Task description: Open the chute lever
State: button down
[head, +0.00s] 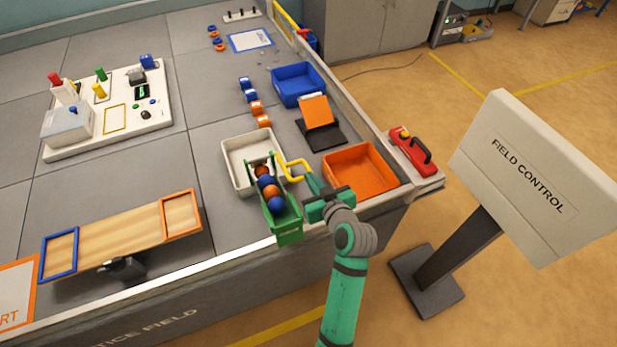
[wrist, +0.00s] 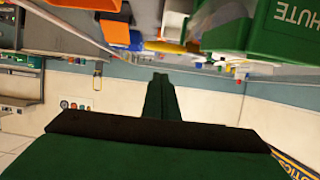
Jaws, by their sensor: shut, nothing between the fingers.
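The green chute (head: 288,229) stands at the table's front edge in the head view, with a row of several blue and orange balls (head: 268,190) in it. Its yellow lever (head: 293,168) sticks out on the right side near the far end. My gripper (head: 308,174) is shut and empty, just right of the chute and close to the lever's near side; I cannot tell whether they touch. In the wrist view my shut fingers (wrist: 160,80) point ahead. The chute (wrist: 280,28) shows there at the top right, its lettering upside down.
A white tray (head: 229,160) stands at the chute's far end. An orange bin (head: 375,150) is to the right, with a black stand holding an orange plate (head: 316,111) behind it. A FIELD CONTROL sign (head: 527,175) stands off the table's right side.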

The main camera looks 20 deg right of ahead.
jog(key=s, duration=0.6)
jog(key=shift+r+g, duration=1.2)
jog(key=shift+r, duration=1.65)
jog(key=s+f+x, duration=0.1)
jog(key=f+x, duration=0.1)
jog(key=x, duration=1.1)
jog(key=shift+s+a, duration=0.2)
jog(key=shift+a, duration=0.05)
jog(key=shift+f, duration=0.2)
jog(key=shift+s+f, duration=0.15)
jog(key=shift+f, duration=0.4)
jog(key=shift+s+f, duration=0.15)
jog(key=shift+f, duration=0.35)
